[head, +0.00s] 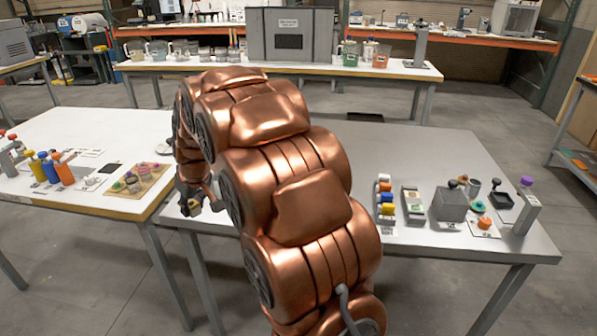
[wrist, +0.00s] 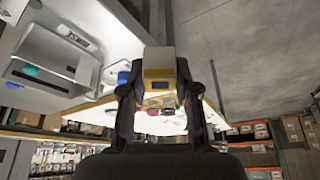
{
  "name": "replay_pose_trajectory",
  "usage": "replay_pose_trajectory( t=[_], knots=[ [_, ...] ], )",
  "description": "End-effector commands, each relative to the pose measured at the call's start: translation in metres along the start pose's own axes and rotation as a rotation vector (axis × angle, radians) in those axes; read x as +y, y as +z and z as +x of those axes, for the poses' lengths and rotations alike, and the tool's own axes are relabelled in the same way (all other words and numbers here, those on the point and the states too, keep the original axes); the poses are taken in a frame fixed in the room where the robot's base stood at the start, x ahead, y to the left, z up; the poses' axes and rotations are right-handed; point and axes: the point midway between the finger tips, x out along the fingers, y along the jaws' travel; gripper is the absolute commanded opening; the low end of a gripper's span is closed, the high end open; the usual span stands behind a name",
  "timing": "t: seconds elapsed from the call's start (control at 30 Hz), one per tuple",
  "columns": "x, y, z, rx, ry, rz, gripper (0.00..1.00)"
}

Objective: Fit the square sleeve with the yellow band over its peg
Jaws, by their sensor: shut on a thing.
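The square sleeve (wrist: 160,60) is pale grey with a yellow band round its lower part in the wrist view. My gripper (wrist: 158,88) is shut on it, one dark finger on each side. In the head view my gripper (head: 195,203) is low beside my copper arm, near the gap between the white table and the grey table; the sleeve cannot be made out there. A tan board (head: 150,191) with several small coloured pieces lies on the white table, left of my gripper. I cannot tell which part of it is the sleeve's peg.
Orange and blue bottles (head: 64,170) stand further left on the white table (head: 60,130). The grey table (head: 440,150) holds a rack of coloured pieces (head: 386,208), a grey block (head: 450,204) and other small items on its right. My arm hides the middle.

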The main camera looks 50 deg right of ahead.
Motion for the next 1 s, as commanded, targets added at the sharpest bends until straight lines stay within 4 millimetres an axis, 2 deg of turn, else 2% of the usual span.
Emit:
replay_pose_trajectory(
  t=[0.03,0.1,0.4,0.5,0.6,0.7,0.83,1.0],
  knots=[
    [0.024,0.002,-0.004,0.003,-0.002,0.002,0.11],
    [0.053,0.007,-0.009,0.005,-0.006,-0.015,0.11],
    [0.174,0.051,-0.030,0.004,-0.029,-0.076,0.11],
    [0.207,0.070,-0.039,0.002,-0.038,-0.093,0.11],
    [0.233,0.086,-0.045,0.002,-0.042,-0.107,0.11],
    [0.250,0.099,-0.050,0.001,-0.046,-0.119,0.11],
    [0.260,0.107,-0.054,0.001,-0.049,-0.127,0.11],
    [0.262,0.109,-0.054,0.001,-0.050,-0.129,0.11]
  ],
)
